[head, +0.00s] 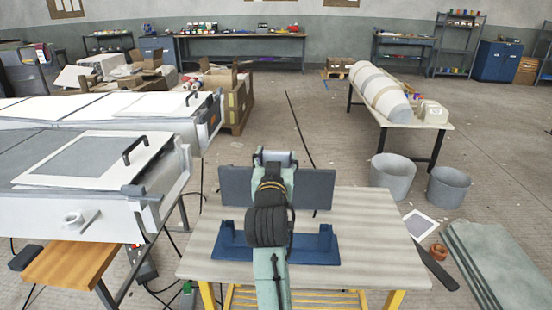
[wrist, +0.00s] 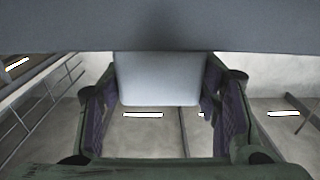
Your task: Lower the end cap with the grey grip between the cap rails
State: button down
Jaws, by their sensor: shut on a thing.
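The end cap (head: 314,188) is a wide dark grey plate behind my arm in the head view. It also spans the top of the wrist view (wrist: 160,25). Its pale grey grip (wrist: 160,72) sits between the two fingers of my gripper (wrist: 161,98), which is shut on it. In the head view my wrist and cables hide the plate's middle and the fingers. The plate appears upright, beyond a blue stand (head: 313,254) with a short post at each end. I cannot clearly make out the cap rails or whether the plate touches anything.
The stand is on a pale table (head: 375,250). White moulds (head: 60,205) stand close at left, one with a black-handled panel (head: 88,158). Grey buckets (head: 393,175) and stacked sheets (head: 490,262) are on the floor at right. Floor beyond the table is mostly open.

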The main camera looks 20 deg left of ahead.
dwell(0.3)
jog(key=shift+f+b, duration=1.95)
jog(key=shift+f, duration=0.95)
jog(key=shift+f+b, duration=2.5)
jog(key=shift+f, duration=1.55)
jog(key=shift+c, duration=2.4)
grip_release()
jog(key=v, duration=0.7)
jog(key=shift+s, duration=0.3)
